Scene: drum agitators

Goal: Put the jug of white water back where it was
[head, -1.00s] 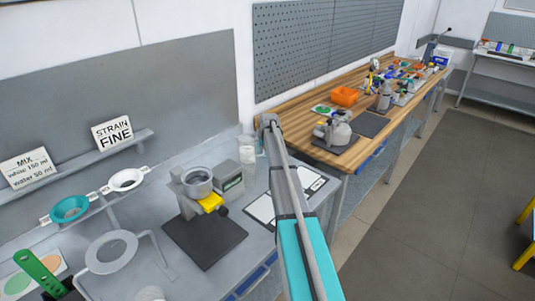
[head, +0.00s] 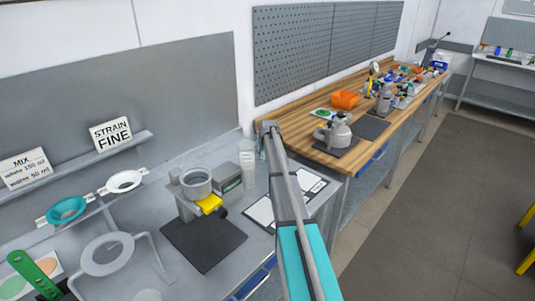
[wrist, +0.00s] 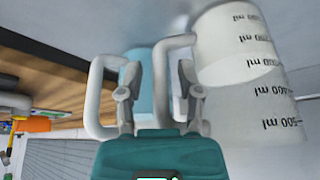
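A white jug (wrist: 240,70) with black ml marks fills the right of the wrist view, close to my gripper. Its handle (wrist: 178,42) reaches toward the gap between my fingers. My gripper (wrist: 158,82) looks open, its two fingers apart with the handle's upright between them; contact is unclear. A second white handle loop (wrist: 94,98) lies outside the left finger, and a pale blue surface shows behind the fingers. In the head view, a pale translucent vessel (head: 248,172) stands at the back of the grey bench, just left of my arm's far end. My gripper is hidden there.
A grey stand with a ring cup (head: 196,183) and a dark mat (head: 203,243) occupy the bench left of my arm. A white sheet (head: 262,212) lies beside my arm. Teal (head: 68,211) and white (head: 125,181) strainers sit further left. A wooden bench (head: 330,160) adjoins on the right.

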